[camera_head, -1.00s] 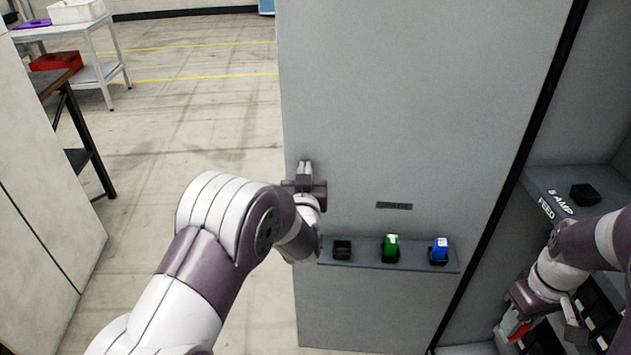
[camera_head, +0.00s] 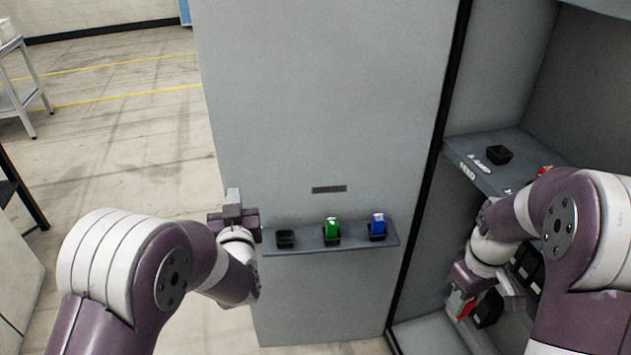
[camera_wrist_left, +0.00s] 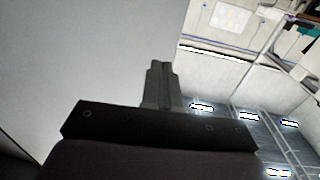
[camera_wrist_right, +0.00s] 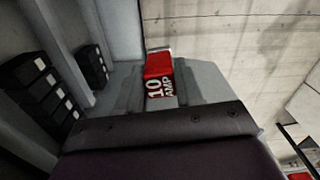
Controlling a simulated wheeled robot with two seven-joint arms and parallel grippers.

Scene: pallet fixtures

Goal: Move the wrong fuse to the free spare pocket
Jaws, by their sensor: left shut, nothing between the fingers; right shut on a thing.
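My right gripper (camera_wrist_right: 160,90) is shut on a red fuse (camera_wrist_right: 158,68) marked "10 AMP". In the head view the red fuse (camera_head: 461,306) shows at the tip of the right gripper, low in front of the open cabinet. A door shelf (camera_head: 330,244) has three black pockets. The left pocket (camera_head: 286,239) is empty, the middle one holds a green fuse (camera_head: 331,229) and the right one a blue fuse (camera_head: 377,224). My left gripper (camera_head: 233,200) is shut and empty, beside the door's left edge. It also shows shut in the left wrist view (camera_wrist_left: 162,85).
Inside the cabinet, a labelled shelf (camera_head: 478,178) holds an empty-looking black pocket (camera_head: 499,155) and a red piece (camera_head: 545,170) partly hidden by my right arm. Rows of black blocks (camera_wrist_right: 45,90) line the cabinet.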

